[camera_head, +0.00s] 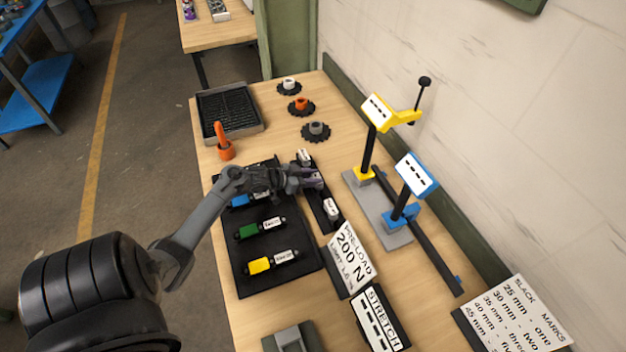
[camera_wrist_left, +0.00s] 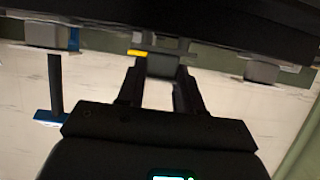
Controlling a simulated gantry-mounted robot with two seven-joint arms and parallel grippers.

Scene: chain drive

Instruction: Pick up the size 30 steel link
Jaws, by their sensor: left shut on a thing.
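My left gripper (camera_head: 314,180) is over the narrow dark tray (camera_head: 319,197) on the bench and is shut on a small grey link, mostly hidden by the fingers. In the left wrist view, a grey block, the held link (camera_wrist_left: 161,66), sits between the fingertips (camera_wrist_left: 160,80). One link with a white label (camera_head: 304,156) lies beyond my gripper and another labelled link (camera_head: 331,207) lies on its near side. The size marks on the links are too small to read. My right gripper is not in view.
A black mat (camera_head: 272,283) with blue, green and yellow tagged parts lies left of the tray. An orange tool (camera_head: 224,142) stands behind it. Yellow (camera_head: 367,150) and blue (camera_head: 406,200) stands rise on the right. Sprockets (camera_head: 300,106) and a dark crate (camera_head: 262,128) are at the back.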

